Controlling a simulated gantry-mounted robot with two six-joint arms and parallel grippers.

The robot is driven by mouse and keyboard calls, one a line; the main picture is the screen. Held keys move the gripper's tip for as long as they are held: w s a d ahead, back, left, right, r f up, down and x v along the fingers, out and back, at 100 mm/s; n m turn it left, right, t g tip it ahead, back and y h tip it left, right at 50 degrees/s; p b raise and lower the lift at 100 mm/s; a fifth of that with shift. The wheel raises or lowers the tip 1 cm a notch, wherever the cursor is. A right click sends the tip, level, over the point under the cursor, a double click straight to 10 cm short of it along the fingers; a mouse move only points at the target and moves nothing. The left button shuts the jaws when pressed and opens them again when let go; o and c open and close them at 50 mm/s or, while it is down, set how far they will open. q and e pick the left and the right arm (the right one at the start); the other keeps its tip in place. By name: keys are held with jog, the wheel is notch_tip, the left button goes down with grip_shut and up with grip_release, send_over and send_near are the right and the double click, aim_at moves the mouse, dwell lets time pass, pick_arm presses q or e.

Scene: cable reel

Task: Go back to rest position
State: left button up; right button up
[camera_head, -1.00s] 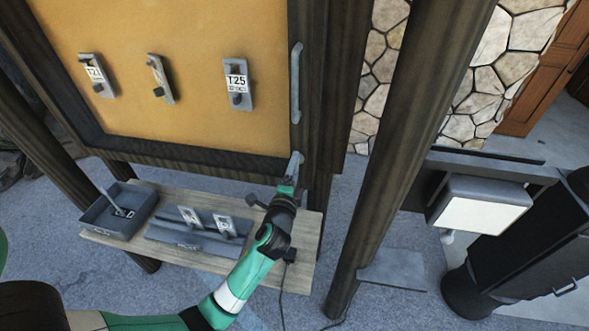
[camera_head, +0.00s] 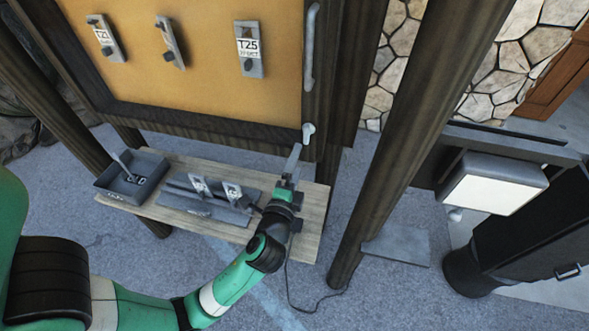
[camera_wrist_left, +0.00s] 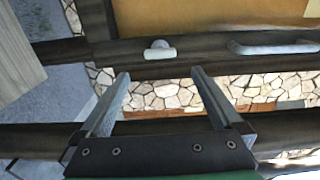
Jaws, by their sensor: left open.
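My left gripper (camera_head: 292,165) is open and empty, just below the grey knob (camera_head: 308,131) on the dark frame of the yellow board cabinet (camera_head: 190,95). In the left wrist view the two fingers of my left gripper (camera_wrist_left: 158,72) are spread apart, with nothing between them. The knob (camera_wrist_left: 160,50) shows beyond the fingertips, apart from them. My left arm reaches in over the wooden shelf from the lower left. My right gripper is not in view.
A wooden shelf (camera_head: 308,236) under the board holds a grey tray (camera_head: 108,187) and a grey holder (camera_head: 180,204) with tags. Tags such as T25 (camera_head: 248,50) hang on the board. A dark post (camera_head: 405,140) and a white-faced box (camera_head: 490,188) stand right. A cable hangs beside my arm.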

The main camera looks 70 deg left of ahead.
pick_arm(q)
jog(key=shift+s+d, duration=0.45)
jog(key=shift+d, duration=0.15)
